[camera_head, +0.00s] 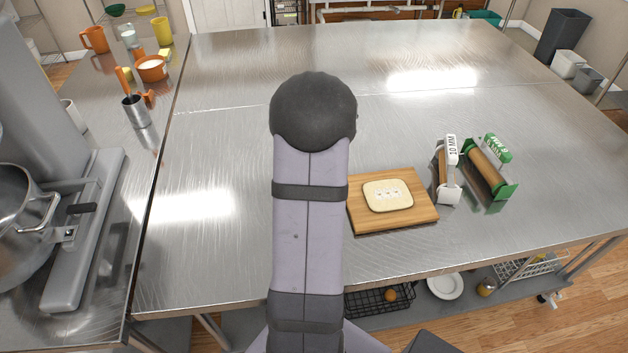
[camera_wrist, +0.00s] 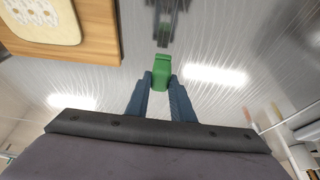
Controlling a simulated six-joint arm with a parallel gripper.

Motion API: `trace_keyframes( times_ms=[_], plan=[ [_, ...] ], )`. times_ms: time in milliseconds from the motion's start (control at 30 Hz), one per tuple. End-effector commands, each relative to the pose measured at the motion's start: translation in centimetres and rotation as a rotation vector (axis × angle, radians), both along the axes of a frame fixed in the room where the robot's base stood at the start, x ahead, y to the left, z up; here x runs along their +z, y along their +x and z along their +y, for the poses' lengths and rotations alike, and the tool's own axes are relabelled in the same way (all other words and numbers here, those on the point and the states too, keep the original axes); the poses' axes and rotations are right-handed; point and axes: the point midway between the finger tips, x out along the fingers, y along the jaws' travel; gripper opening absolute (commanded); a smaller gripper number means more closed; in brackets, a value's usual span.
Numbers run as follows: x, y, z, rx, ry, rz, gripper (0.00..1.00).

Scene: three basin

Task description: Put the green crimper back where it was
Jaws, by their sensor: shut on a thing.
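In the wrist view, my gripper (camera_wrist: 160,88) is shut on the green crimper (camera_wrist: 162,68), a small green piece held between the two blue-grey fingers. It is over the bare steel table, and a dark reflection shows beyond it. I cannot tell whether it touches the table. In the head view, my own arm hides both the gripper and the held crimper.
A wooden board (camera_head: 429,212) with flat dough (camera_head: 388,195) lies on the steel table (camera_head: 520,110). To its right stand a white-framed roller (camera_head: 449,180) and a green-framed roller (camera_head: 503,190). Orange and yellow vessels are far left.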

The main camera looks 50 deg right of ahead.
Motion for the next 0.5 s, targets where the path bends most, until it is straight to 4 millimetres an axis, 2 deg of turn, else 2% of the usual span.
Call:
trace_keyframes(
  times_ms=[167, 500],
  plan=[
    [-0.3, 0.0, 0.0, 0.0, 0.0, 0.0, 0.0],
    [-3.7, 0.0, 0.0, -0.001, 0.0, 0.001, 0.0]
  ],
)
